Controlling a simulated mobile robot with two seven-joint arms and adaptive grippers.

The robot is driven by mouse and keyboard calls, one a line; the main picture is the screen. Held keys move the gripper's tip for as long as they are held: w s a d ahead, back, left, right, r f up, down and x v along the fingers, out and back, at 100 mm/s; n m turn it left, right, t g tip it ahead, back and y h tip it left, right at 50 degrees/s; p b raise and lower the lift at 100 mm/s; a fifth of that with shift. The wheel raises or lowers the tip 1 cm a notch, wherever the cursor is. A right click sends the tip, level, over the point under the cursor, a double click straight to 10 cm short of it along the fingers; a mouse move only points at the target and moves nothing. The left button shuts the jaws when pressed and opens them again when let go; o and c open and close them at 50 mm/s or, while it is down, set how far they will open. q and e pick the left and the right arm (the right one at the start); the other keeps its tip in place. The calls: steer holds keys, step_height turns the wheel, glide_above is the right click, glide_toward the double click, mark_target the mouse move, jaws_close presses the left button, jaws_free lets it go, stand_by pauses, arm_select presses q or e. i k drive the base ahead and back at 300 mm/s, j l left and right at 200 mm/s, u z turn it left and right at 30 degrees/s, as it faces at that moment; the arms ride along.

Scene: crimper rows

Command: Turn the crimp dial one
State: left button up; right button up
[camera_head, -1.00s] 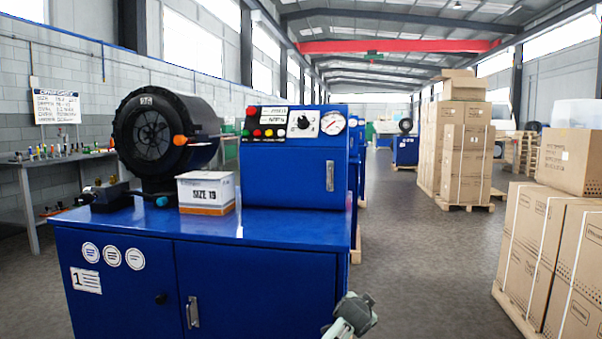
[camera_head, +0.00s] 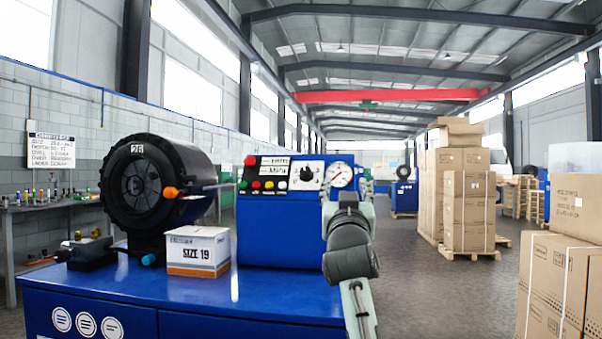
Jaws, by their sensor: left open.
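The crimp dial (camera_head: 306,174) is a black knob on a white plate, on the blue control panel of the machine marked 1 a second ago. My left gripper (camera_head: 354,183) is raised just right of the panel, beside the pressure gauge (camera_head: 340,175). It is seen from behind, so its fingers are small and partly hidden by the wrist; it is open. It appears apart from the dial. The dial's pointer is too small to read. My right gripper is out of view.
A size 19 box (camera_head: 198,252) stands on the blue cabinet top (camera_head: 190,290), in front of the round black crimper head (camera_head: 145,185). Coloured buttons (camera_head: 268,185) sit left of the dial. Stacked cartons (camera_head: 465,190) stand right, beyond open floor.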

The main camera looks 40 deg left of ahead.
mark_target(306, 175)
steer(key=i+j, duration=0.15)
steer(key=j, duration=0.2)
steer(key=i+j, duration=0.15)
steer(key=j, duration=0.15)
steer(key=i+j, duration=0.15)
steer(key=j, duration=0.2)
steer(key=i+j, duration=0.15)
steer(key=j, duration=0.15)
